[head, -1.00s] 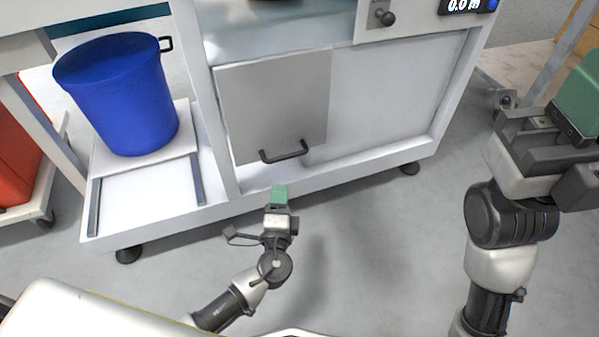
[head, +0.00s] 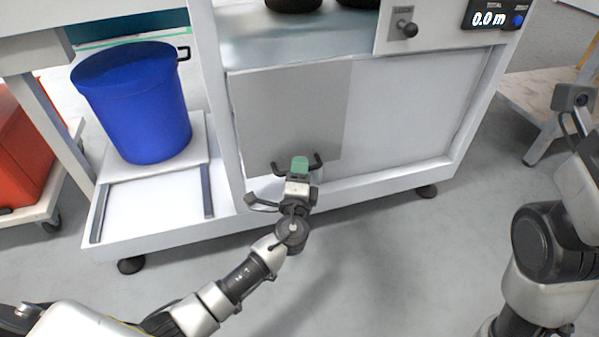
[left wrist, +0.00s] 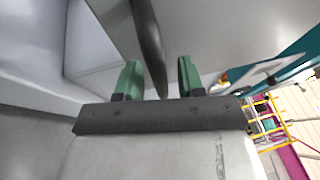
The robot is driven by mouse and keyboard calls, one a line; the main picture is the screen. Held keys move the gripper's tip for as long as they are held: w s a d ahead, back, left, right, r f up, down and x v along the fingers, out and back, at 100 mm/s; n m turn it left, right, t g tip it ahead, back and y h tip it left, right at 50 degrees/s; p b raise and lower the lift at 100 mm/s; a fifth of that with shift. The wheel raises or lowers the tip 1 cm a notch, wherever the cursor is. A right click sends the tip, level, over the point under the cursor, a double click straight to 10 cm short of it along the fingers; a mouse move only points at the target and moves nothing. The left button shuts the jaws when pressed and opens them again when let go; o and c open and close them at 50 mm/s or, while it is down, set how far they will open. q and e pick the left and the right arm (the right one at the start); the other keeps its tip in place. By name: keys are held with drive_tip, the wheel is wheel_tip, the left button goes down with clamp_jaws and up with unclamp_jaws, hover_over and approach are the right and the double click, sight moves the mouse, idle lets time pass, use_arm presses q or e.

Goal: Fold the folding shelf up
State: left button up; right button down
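The folding shelf (head: 285,115) is a flat grey panel hanging down against the front of the white machine cabinet in the head view. Its black U-shaped handle (head: 317,161) is near its lower edge. My left gripper (head: 299,165) is at the handle, with its green fingers covering the handle's middle. In the left wrist view the green fingers (left wrist: 158,78) stand apart with the dark handle bar (left wrist: 150,45) running between them. I see a gap beside the bar, so the fingers are not closed on it. My right gripper is outside the head view; only its arm shows.
A blue bin (head: 135,105) stands on a white ledge (head: 150,205) left of the panel. A red crate (head: 22,150) on a wheeled base is at the far left. A knob (head: 406,28) and a 0.0 m display (head: 489,17) are above right. The floor in front is clear.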

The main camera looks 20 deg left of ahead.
use_arm(q)
clamp_jaws()
idle(0.4)
